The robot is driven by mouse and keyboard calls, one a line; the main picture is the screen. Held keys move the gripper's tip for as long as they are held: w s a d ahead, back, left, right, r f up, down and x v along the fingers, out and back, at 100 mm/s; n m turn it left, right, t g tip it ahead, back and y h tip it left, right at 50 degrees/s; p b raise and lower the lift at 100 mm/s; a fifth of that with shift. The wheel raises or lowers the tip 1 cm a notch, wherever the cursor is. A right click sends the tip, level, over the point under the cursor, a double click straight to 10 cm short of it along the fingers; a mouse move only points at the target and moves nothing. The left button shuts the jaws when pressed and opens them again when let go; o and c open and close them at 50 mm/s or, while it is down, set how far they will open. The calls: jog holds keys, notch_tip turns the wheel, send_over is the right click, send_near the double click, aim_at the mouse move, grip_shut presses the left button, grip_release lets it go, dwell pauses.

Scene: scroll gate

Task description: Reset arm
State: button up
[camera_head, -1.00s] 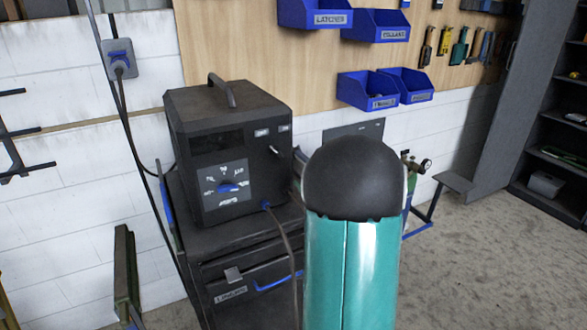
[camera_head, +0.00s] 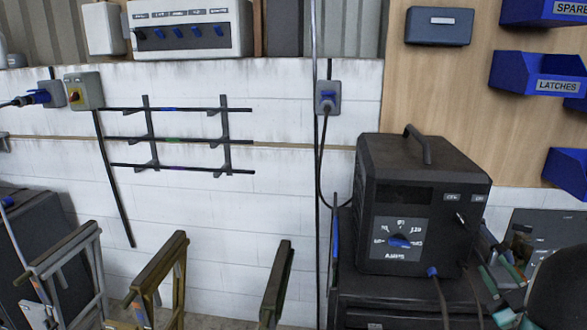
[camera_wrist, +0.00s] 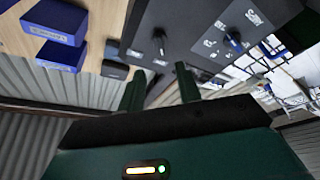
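My gripper (camera_wrist: 161,84) shows in the wrist view with its two dark green fingers apart and nothing between them. Beyond the fingers is a black power unit (camera_wrist: 205,45) with a dial, seen tilted. I cannot tell the distance to it. In the head view the same black unit (camera_head: 424,200) stands upright on a dark cart (camera_head: 385,300), with a blue-pointer dial and a top handle. A dark rounded part of my arm shows at the bottom right corner of the head view.
A wall rack (camera_head: 180,140) and a wall socket (camera_head: 327,97) with a hanging cable are left of the unit. Several upright frames (camera_head: 160,270) stand along the bottom left. Blue bins (camera_head: 540,72) hang on the wooden board at the right.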

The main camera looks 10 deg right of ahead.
jog(key=w+a+r+m+g+h, duration=0.3)
jog(key=w+a+r+m+h, duration=0.1)
jog(key=w+a, duration=0.15)
jog(key=a+m+g, duration=0.3)
jog(key=a+g, duration=0.2)
jog(key=a, duration=0.4)
jog(key=s+a+f+g+y, duration=0.2)
jog(key=s+a+g, duration=0.1)
jog(key=s+a, duration=0.6)
jog(key=s+a+f+g+y, duration=0.2)
jog(key=s+a+g+y, duration=0.1)
jog(key=s+a, duration=0.6)
jog(key=a+g, duration=0.1)
jog(key=a, duration=0.3)
jog(key=shift+m, duration=0.4)
jog(key=shift+d, duration=0.2)
